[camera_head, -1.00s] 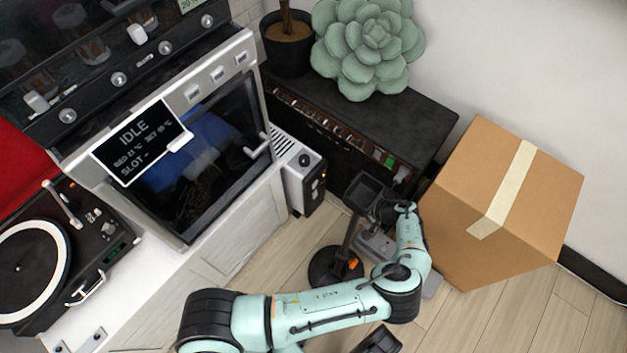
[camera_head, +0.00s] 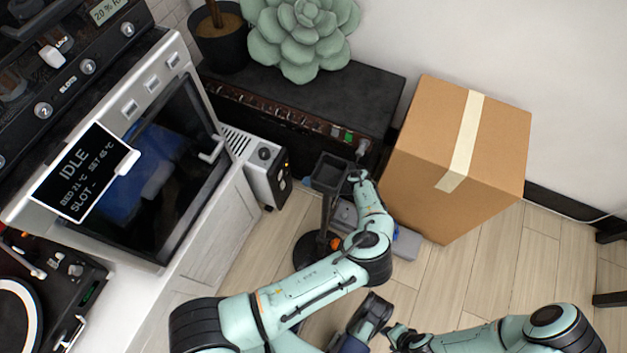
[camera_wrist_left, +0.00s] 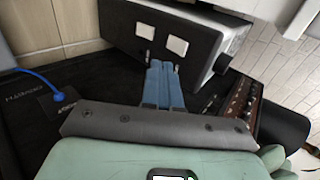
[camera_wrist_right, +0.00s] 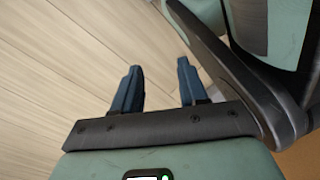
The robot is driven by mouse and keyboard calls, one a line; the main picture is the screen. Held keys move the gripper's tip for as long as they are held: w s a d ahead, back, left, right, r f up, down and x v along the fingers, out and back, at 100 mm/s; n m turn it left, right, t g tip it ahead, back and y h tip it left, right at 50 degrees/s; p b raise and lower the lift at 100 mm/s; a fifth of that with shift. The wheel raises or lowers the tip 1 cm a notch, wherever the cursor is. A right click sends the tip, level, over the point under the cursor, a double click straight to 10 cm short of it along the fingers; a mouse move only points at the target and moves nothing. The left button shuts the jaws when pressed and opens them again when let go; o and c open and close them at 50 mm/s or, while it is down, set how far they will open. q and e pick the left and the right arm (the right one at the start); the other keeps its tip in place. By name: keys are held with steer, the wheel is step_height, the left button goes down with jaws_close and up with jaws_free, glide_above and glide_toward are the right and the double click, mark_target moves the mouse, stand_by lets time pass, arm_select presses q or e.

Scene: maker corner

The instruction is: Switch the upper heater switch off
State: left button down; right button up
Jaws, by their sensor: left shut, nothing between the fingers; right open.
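The heater (camera_head: 261,182) is a pale box with a dark front and a knob on top, beside the oven cabinet. In the left wrist view its dark front (camera_wrist_left: 120,28) carries two white square switches. The upper switch (camera_wrist_left: 176,47) is nearer the knob; the lower one (camera_wrist_left: 146,30) is farther from it. I cannot tell their on or off positions. My left gripper (camera_wrist_left: 160,68) is shut and empty, its blue fingertips just in front of the panel near the upper switch. Contact is unclear. My right gripper (camera_wrist_right: 159,68) is open and empty above the wooden floor.
A black amplifier (camera_head: 300,120) with a succulent (camera_head: 300,35) stands behind. A cardboard box (camera_head: 425,150) stands to the right. A post with a dark tray (camera_head: 330,172) stands close to my left arm.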

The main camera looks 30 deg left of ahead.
mark_target(280, 176)
arm_select(q)
steer(key=shift+s+a+f+b, duration=0.15)
steer(key=shift+a+f+b, duration=0.25)
steer(key=shift+a, duration=0.95)
steer(key=shift+s+a+f+b, duration=0.15)
steer(key=shift+a+f, duration=0.4)
steer(key=shift+a, duration=0.85)
steer(key=shift+s+a+f+b, duration=0.15)
steer(key=shift+a+f+b, duration=0.25)
steer(key=shift+a, duration=0.95)
arm_select(e)
steer(key=shift+g, duration=0.6)
steer(key=shift+s+d+f, duration=0.1)
steer(key=shift+s+f, duration=0.2)
steer(key=shift+s, duration=0.35)
steer(key=shift+s+d+f, duration=0.1)
steer(key=shift+s+f, duration=0.2)
steer(key=shift+s, duration=0.3)
steer(key=shift+s+f, duration=0.3)
steer(key=shift+s, duration=0.35)
arm_select(q)
steer(key=shift+f, duration=0.1)
arm_select(e)
steer(key=shift+w, duration=0.1)
